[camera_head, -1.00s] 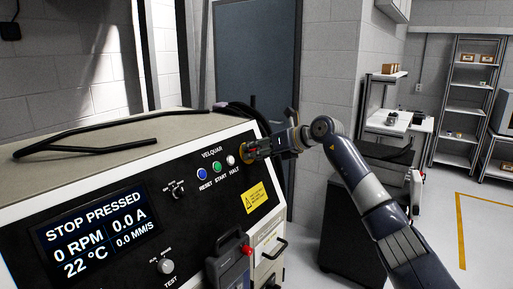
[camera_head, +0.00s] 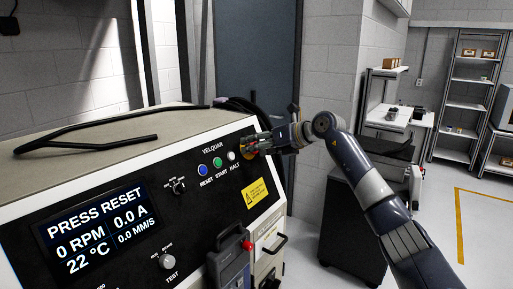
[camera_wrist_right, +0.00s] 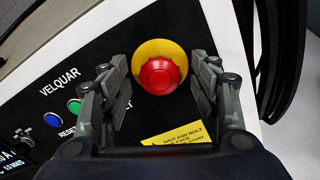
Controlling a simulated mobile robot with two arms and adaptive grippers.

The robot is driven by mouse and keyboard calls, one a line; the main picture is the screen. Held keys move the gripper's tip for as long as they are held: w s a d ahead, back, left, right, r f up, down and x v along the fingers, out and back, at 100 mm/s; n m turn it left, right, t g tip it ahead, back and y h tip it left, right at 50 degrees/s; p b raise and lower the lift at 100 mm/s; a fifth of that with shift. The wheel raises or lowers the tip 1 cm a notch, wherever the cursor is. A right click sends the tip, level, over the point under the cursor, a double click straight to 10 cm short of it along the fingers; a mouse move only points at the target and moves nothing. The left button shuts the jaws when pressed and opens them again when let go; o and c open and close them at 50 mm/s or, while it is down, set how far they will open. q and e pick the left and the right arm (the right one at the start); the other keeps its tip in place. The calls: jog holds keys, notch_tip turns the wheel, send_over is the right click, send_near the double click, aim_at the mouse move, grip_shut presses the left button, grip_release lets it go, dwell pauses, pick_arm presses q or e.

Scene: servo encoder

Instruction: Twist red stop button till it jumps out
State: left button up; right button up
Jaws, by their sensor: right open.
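The red stop button (camera_wrist_right: 160,74) sits on a round yellow plate (camera_wrist_right: 153,48) on the machine's black front panel. In the right wrist view it lies between the two fingers of my right gripper (camera_wrist_right: 160,88), with gaps on both sides. My right gripper is open and also shows in the head view (camera_head: 262,144), where it largely covers the button at the panel's upper right. The machine's screen (camera_head: 97,228) reads "PRESS RESET", 0 RPM, 0.0 A, 22 °C and 0.0 MM/S. My left gripper is not in view.
Blue reset (camera_head: 203,170), green start (camera_head: 217,163) and white halt (camera_head: 231,155) buttons sit left of the stop button. A black cable (camera_head: 90,133) lies on the machine's top. A dark cabinet (camera_head: 352,225) stands to the right; floor farther right is clear.

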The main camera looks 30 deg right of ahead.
jog(key=v, duration=0.6)
jog(key=shift+s+r+b, duration=0.2)
jog(key=shift+s+b, duration=0.1)
jog(key=shift+b, duration=0.15)
jog(key=shift+d+f, duration=0.1)
dwell(0.3)
